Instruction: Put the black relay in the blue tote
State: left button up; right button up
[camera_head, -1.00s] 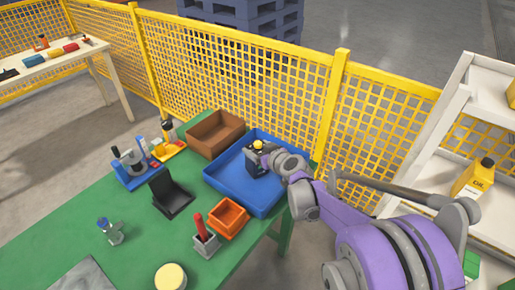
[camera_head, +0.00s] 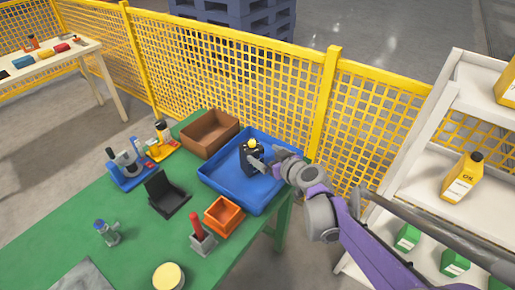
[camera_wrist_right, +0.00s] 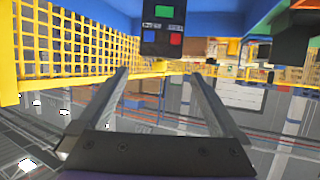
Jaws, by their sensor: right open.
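The black relay (camera_head: 251,157), with a yellow knob on top, stands inside the blue tote (camera_head: 222,192) at the back right of the green table. In the right wrist view the relay (camera_wrist_right: 162,38) shows green, red and blue squares on its face and appears upside down, with the tote's blue wall (camera_wrist_right: 105,14) around it. My right gripper (camera_head: 265,161) is over the tote, just right of the relay. In the right wrist view its two fingers (camera_wrist_right: 158,76) are apart with nothing between them, and the relay is beyond their tips. My left gripper is not in view.
A brown bin (camera_head: 208,134) stands behind left of the tote, and an orange bin (camera_head: 224,216) in front. A black angled stand (camera_head: 166,194), a grey holder with a red handle (camera_head: 201,238) and a blue fixture (camera_head: 128,170) occupy the table. Yellow mesh fencing rises behind; white shelving stands right.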

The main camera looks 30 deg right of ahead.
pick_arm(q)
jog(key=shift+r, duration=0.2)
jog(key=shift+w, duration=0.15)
pick_arm(e)
jog(key=s+a+f+n+g+y, duration=0.15)
jog(key=s+a+f+g, duration=0.25)
jog(key=s+a, duration=0.65)
jog(key=s+a+f+g, duration=0.2)
jog(key=s, duration=0.4)
jog(key=s+a+f+m+g+h, duration=0.1)
jog(key=s+a+f+g, duration=0.1)
jog(key=s, duration=0.4)
jog(key=shift+a+f+g, duration=0.3)
jog(key=shift+a+f, duration=0.3)
jog(key=shift+a, duration=0.05)
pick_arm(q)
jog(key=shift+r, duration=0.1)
pick_arm(e)
jog(key=shift+m+h, duration=0.25)
